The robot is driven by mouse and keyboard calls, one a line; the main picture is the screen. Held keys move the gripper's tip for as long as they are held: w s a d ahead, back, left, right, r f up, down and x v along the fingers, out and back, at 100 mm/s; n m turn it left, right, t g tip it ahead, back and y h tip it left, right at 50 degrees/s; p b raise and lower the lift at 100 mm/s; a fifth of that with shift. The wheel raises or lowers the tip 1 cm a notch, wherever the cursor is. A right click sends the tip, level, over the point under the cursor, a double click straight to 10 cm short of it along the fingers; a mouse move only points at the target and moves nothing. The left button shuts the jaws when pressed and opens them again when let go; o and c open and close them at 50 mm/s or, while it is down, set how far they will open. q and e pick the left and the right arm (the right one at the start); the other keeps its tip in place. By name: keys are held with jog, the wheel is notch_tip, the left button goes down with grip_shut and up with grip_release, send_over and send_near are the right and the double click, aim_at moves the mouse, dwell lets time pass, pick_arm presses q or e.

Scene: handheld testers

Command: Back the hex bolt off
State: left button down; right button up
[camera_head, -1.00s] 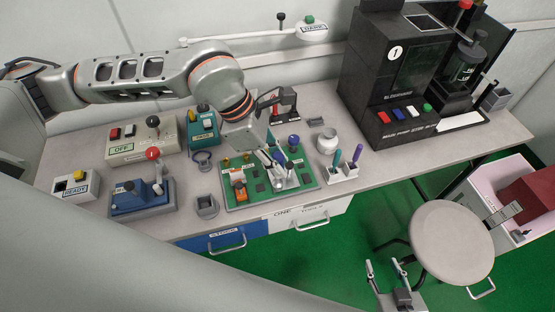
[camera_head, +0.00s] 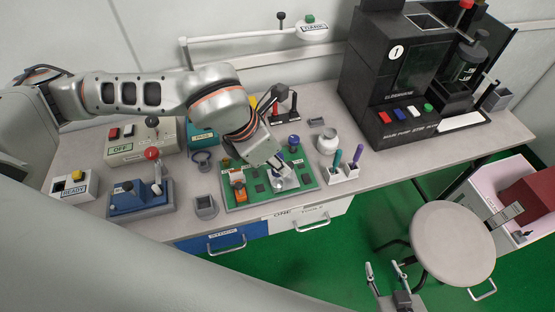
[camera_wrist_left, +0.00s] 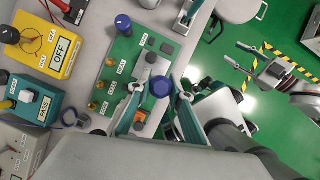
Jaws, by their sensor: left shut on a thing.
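A green board (camera_head: 252,199) lies at the front of the bench and carries a pale grey plate (camera_head: 291,183). My left gripper (camera_head: 279,173) is over this plate; its wrist hides much of the grip in the head view. In the left wrist view, its two fingers (camera_wrist_left: 160,94) stand on either side of a blue round-looking head (camera_wrist_left: 160,87), which I take for the hex bolt. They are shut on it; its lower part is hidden. My right gripper (camera_head: 386,274) is open and empty, low in front of the bench by the stool.
A blue knob (camera_head: 293,140) and an orange part (camera_head: 238,184) are also on the board. A holder with pens (camera_head: 345,172) and a white jar (camera_head: 327,141) stand to its right. A grey cup (camera_head: 205,206) and blue lever box (camera_head: 139,200) stand left.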

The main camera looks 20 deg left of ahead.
pick_arm(q)
jog(key=shift+n+y, duration=0.3)
jog(key=shift+n, duration=0.4)
jog(key=shift+n+t, duration=0.3)
jog(key=shift+n, duration=0.3)
jog(key=shift+n+y+b, duration=0.4)
jog(key=shift+n+b, duration=0.4)
jog(key=shift+b, duration=0.25)
pick_arm(e)
jog(key=shift+s+f, duration=0.25)
jog(key=shift+f, duration=0.5)
jog(key=shift+s+f, duration=0.25)
jog(key=shift+f, duration=0.45)
jog(key=shift+s+f, duration=0.1)
jog(key=shift+f, duration=0.25)
pick_arm(q)
jog(key=shift+n+b, duration=0.3)
jog(key=shift+b, duration=0.05)
pick_arm(e)
jog(key=shift+s+f+g, duration=0.15)
jog(key=shift+f+g, duration=0.15)
pick_arm(q)
jog(key=shift+n+y+b, duration=0.6)
jog(key=shift+n+y, duration=0.1)
jog(key=shift+n, duration=0.6)
pick_arm(e)
jog(key=shift+s+f, duration=0.35)
jog(key=shift+f, duration=0.45)
